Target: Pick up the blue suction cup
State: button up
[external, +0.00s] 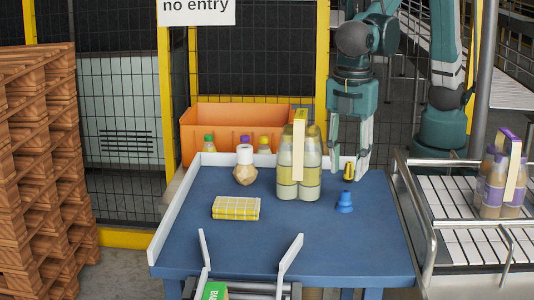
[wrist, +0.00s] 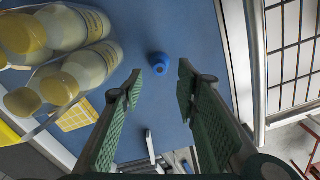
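The blue suction cup (external: 344,202) stands on the blue table, right of the pack of pale-yellow bottles. It also shows in the wrist view (wrist: 160,64), beyond and between my fingertips. My gripper (external: 351,172) is above the table's back right part, behind the cup in the external view. In the wrist view my gripper (wrist: 160,80) has its two green-padded fingers wide apart with nothing between them. The cup is apart from both fingers.
The bottle pack (external: 299,170) stands close left of my gripper. A railed conveyor (external: 456,222) lies right. The front right table is clear.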

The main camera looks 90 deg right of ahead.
aim_at(346, 190)
jog(key=shift+f, duration=0.15)
jog(key=shift+f, duration=1.15)
jog(key=shift+f, duration=0.1)
jog(key=shift+f+p, duration=0.45)
jog(key=shift+f, duration=2.05)
jog(key=c, duration=0.9)
